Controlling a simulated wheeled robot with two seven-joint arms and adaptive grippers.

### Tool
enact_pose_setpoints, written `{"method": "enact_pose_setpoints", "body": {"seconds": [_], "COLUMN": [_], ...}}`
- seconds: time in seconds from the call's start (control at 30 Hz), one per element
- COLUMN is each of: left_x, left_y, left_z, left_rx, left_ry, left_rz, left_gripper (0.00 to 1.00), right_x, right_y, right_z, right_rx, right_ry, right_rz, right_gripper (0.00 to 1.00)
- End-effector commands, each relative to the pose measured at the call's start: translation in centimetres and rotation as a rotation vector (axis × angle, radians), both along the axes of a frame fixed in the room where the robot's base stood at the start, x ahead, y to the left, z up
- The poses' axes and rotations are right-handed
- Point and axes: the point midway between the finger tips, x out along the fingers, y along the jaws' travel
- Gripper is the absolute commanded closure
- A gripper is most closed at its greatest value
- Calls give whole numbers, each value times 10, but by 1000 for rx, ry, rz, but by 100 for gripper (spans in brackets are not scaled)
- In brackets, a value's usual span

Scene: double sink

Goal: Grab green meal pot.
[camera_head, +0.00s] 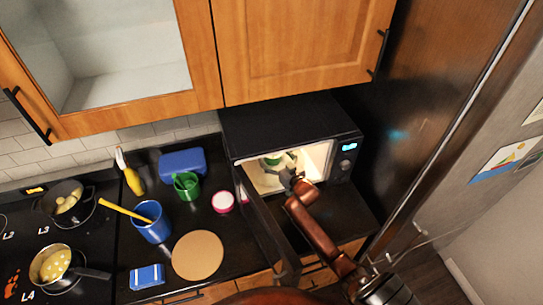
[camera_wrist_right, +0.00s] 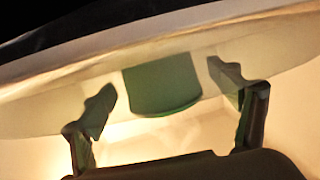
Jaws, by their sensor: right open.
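A green pot (camera_head: 272,160) sits inside the open, lit microwave (camera_head: 290,118), partly hidden by my right gripper. In the wrist view the green pot (camera_wrist_right: 162,86) shows between my two fingers, with a gap on each side. It is on or against a pale round plate (camera_wrist_right: 40,108). My right gripper (camera_head: 286,176) is open and reaches into the microwave at its front opening. In the wrist view the right gripper's fingers (camera_wrist_right: 164,80) are spread and appear not to touch the pot. My left gripper is not in view.
The microwave door (camera_head: 262,215) stands open to the left of my right arm. The counter holds a green mug (camera_head: 187,186), a blue mug (camera_head: 152,222), a blue box (camera_head: 183,164) and a round board (camera_head: 198,255). A tall fridge (camera_head: 420,120) stands to the right.

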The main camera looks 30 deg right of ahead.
Motion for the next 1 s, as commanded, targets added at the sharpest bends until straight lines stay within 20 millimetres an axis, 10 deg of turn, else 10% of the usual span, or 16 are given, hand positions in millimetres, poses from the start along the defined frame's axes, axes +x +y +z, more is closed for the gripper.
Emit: {"method": "enact_pose_setpoints", "body": {"seconds": [1.0], "left_x": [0], "left_y": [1], "left_z": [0], "left_rx": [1], "left_ry": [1], "left_rz": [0], "left_gripper": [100], "right_x": [1], "right_y": [2], "right_z": [0], "right_rx": [0], "right_ry": [0], "right_rz": [2], "right_gripper": [74]}}
